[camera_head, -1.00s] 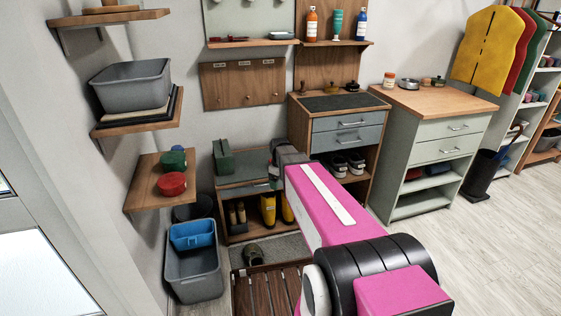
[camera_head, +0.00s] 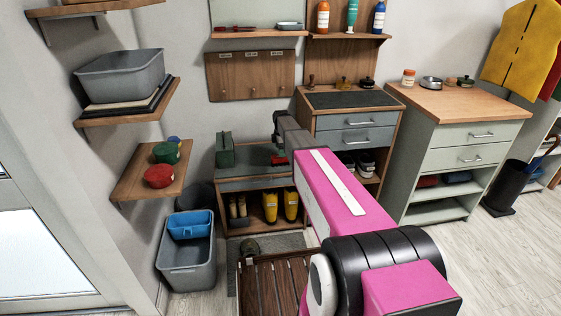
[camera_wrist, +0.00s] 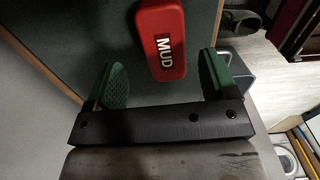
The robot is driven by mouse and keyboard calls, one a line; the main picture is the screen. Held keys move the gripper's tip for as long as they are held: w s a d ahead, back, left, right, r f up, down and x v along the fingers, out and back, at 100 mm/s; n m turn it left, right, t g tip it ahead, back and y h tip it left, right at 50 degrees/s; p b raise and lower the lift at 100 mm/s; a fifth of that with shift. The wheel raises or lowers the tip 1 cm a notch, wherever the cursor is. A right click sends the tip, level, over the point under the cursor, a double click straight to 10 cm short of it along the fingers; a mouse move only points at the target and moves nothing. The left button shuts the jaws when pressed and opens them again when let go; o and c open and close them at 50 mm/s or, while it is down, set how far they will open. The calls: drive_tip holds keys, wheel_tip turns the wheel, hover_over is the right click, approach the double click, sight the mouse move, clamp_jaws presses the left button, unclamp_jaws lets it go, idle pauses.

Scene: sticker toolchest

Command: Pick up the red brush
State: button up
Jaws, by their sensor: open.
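The red brush (camera_wrist: 163,42) shows in the wrist view as a red block with rounded corners and white letters reading MUD. It lies on a dark green-grey bench top (camera_wrist: 105,25). In the head view a small red part of it (camera_head: 279,160) shows on the low bench (camera_head: 245,159), just below my gripper (camera_head: 277,140). In the wrist view my gripper (camera_wrist: 162,68) is open, with one green-padded finger on each side of the brush and visible gaps between. The brush is not gripped. I cannot tell the height of the fingertips above the bench.
A green box (camera_head: 225,150) stands on the bench's left part. A drawer cabinet (camera_head: 352,120) rises close on the right, with my arm in front of it. Yellow boots (camera_head: 290,205) stand on the shelf below. A slatted wooden seat (camera_head: 275,285) is in front.

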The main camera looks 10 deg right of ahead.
sight(280, 160)
drive_tip(key=shift+s+a+f, duration=0.15)
drive_tip(key=shift+f, duration=1.55)
drive_tip(key=shift+s+a+f, duration=0.1)
drive_tip(key=shift+f, duration=1.55)
drive_tip(key=c, duration=1)
